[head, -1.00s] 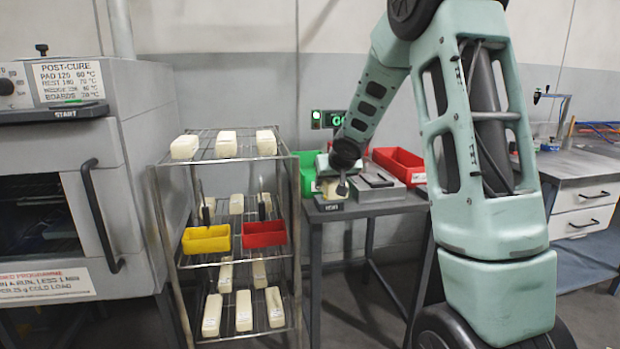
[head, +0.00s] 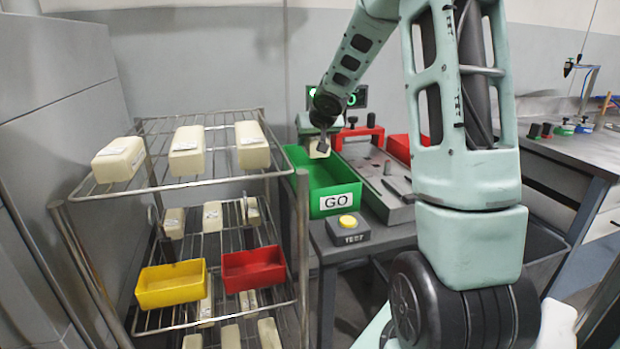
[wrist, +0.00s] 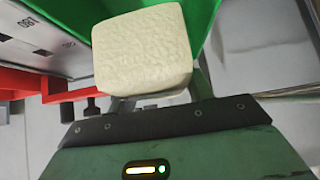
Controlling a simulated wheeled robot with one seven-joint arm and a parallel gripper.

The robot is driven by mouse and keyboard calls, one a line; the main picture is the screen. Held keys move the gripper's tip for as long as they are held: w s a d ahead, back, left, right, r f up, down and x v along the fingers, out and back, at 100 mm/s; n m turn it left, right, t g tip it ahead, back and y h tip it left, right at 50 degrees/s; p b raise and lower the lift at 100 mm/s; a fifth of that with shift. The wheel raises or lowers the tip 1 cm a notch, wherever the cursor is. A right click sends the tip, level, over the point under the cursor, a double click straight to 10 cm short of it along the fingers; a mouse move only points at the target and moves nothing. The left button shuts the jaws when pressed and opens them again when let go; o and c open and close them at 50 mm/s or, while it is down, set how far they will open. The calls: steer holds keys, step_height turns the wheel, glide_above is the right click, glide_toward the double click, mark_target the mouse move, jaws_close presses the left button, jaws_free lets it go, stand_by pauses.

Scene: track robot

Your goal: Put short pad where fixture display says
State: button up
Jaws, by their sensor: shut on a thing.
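My gripper (head: 321,140) is shut on a cream pad (head: 318,150), held at the far end of the green bin. In the wrist view the pad (wrist: 143,48) sits in front of green bin walls. I cannot tell how high it is above the bin floor. The green bin (head: 345,179) has a GO label on its front, and its visible inside is empty. The fixture display (head: 362,97) behind my arm shows green lit characters, partly hidden, so I cannot read them fully. The grey fixture (head: 385,190) stands right of the bin.
A wire rack (head: 185,187) at left holds several cream pads, a yellow bin (head: 170,288) and a red bin (head: 255,270). A grey box with a yellow button (head: 347,222) stands before the green bin. Another red bin (head: 402,147) lies behind the fixture, partly hidden by my arm.

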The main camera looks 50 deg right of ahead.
steer(key=b, duration=0.5)
glide_above(312, 180)
step_height(312, 180, down, 6)
steer(key=shift+r, duration=0.1)
step_height(312, 180, down, 4)
steer(key=b, duration=0.4)
steer(key=shift+f, duration=0.2)
steer(key=shift+r, duration=0.1)
steer(key=o, duration=1)
